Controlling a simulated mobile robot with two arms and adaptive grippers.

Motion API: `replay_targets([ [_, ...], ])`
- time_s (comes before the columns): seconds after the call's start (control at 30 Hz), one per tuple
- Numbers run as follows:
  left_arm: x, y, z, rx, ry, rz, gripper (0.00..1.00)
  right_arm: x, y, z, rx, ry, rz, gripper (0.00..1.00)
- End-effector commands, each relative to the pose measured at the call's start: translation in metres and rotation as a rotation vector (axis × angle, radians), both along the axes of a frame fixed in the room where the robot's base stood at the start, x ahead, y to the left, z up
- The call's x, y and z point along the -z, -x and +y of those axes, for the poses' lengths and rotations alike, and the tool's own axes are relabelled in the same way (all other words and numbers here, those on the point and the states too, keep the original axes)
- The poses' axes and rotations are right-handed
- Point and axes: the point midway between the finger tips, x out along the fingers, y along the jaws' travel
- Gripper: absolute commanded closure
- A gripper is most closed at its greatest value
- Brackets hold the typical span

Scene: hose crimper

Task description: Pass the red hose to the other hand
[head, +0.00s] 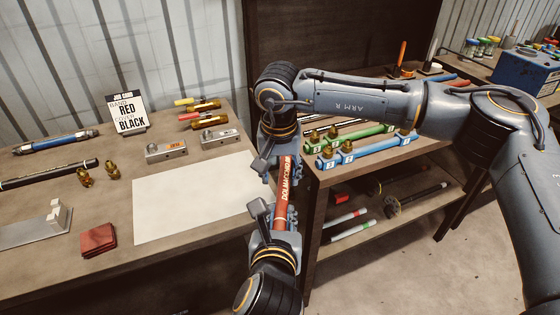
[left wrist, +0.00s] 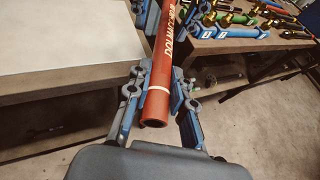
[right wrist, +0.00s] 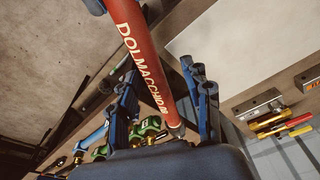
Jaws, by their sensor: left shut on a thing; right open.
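The red hose (head: 284,197) is a short, straight, lettered tube held roughly upright at the gap between the two tables. My left gripper (head: 274,222) is shut on its lower end, near a white band; the hose's open end shows in the left wrist view (left wrist: 153,122). My right gripper (head: 279,165) is above, at the hose's upper end, with its fingers open. In the right wrist view the hose (right wrist: 142,52) runs between the open fingers (right wrist: 168,100), with space visible beside it. Its upper end in the head view is partly hidden by the right gripper.
A job card (head: 127,113) reading red and black stands on the left table (head: 60,170), with a white sheet (head: 190,198) near its right edge. Fittings and metal blocks lie there too.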

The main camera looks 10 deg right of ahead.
Motion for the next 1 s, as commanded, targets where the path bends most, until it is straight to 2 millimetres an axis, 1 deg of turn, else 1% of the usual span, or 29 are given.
replay_targets([
  [0.1,-0.0017,-0.0003,-0.0001,0.001,0.002,-0.005,1.00,0.0042,-0.0004,0.0000,0.000,0.000,0.001,0.51],
  [0.33,-0.0017,-0.0003,-0.0001,0.001,0.002,-0.005,1.00,0.0045,-0.0005,0.0001,0.000,0.000,0.000,0.51],
  [0.37,-0.0017,-0.0003,-0.0001,0.001,0.002,-0.005,1.00,0.0045,-0.0005,0.0001,0.000,0.000,0.000,0.55],
  [0.4,-0.0017,-0.0003,-0.0001,0.001,0.002,-0.005,1.00,0.0044,-0.0005,0.0001,0.000,0.000,0.000,0.63],
  [0.47,-0.0017,-0.0003,-0.0002,0.001,0.002,-0.005,1.00,0.0043,-0.0005,0.0002,0.000,0.000,0.000,0.75],
  [0.5,-0.0018,-0.0001,-0.0002,0.001,0.002,-0.005,1.00,0.0043,-0.0005,0.0003,0.000,-0.001,0.000,0.84],
  [0.57,-0.0019,0.0000,-0.0006,0.001,0.003,-0.005,1.00,0.0041,-0.0004,0.0007,-0.001,-0.002,0.001,0.96],
  [0.6,-0.0019,0.0001,-0.0010,0.002,0.003,-0.005,1.00,0.0040,-0.0003,0.0010,-0.001,-0.002,0.001,1.00],
  [0.67,-0.0019,0.0003,-0.0015,0.004,0.004,-0.004,1.00,0.0039,-0.0002,0.0014,-0.002,-0.003,0.000,1.00],
  [0.7,-0.0021,0.0004,-0.0018,0.006,0.003,-0.004,0.74,0.0028,-0.0006,0.0018,-0.003,-0.004,-0.002,1.00],
  [0.77,-0.0021,0.0004,-0.0020,0.006,0.004,-0.004,0.62,0.0028,-0.0004,0.0021,-0.003,-0.004,-0.002,1.00],
  [0.8,-0.0020,0.0004,-0.0019,0.005,0.004,-0.004,0.53,0.0028,-0.0004,0.0021,-0.003,-0.004,-0.002,1.00],
  [0.83,-0.0018,0.0003,-0.0018,0.005,0.004,-0.004,0.51,0.0029,-0.0004,0.0020,-0.003,-0.004,-0.002,1.00],
  [1.0,-0.0011,0.0002,-0.0009,0.003,0.002,-0.003,0.51,0.0031,-0.0007,0.0011,-0.001,-0.003,-0.002,1.00],
])
